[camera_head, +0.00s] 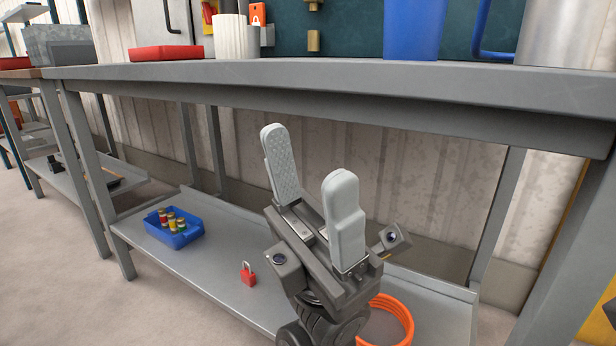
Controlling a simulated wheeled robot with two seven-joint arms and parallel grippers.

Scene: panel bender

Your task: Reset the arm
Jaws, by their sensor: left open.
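My left gripper (312,184) points upward in front of the grey workbench (330,78). Its two pale grey fingers stand apart, with nothing between them. The fingertips are below the bench top's front edge in the picture. The dark wrist hides part of the lower shelf (225,270). My right gripper does not show.
The bench top carries a red tray (166,52), a white ribbed cup (236,38), a blue container (411,30) and a metal cylinder (568,36).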

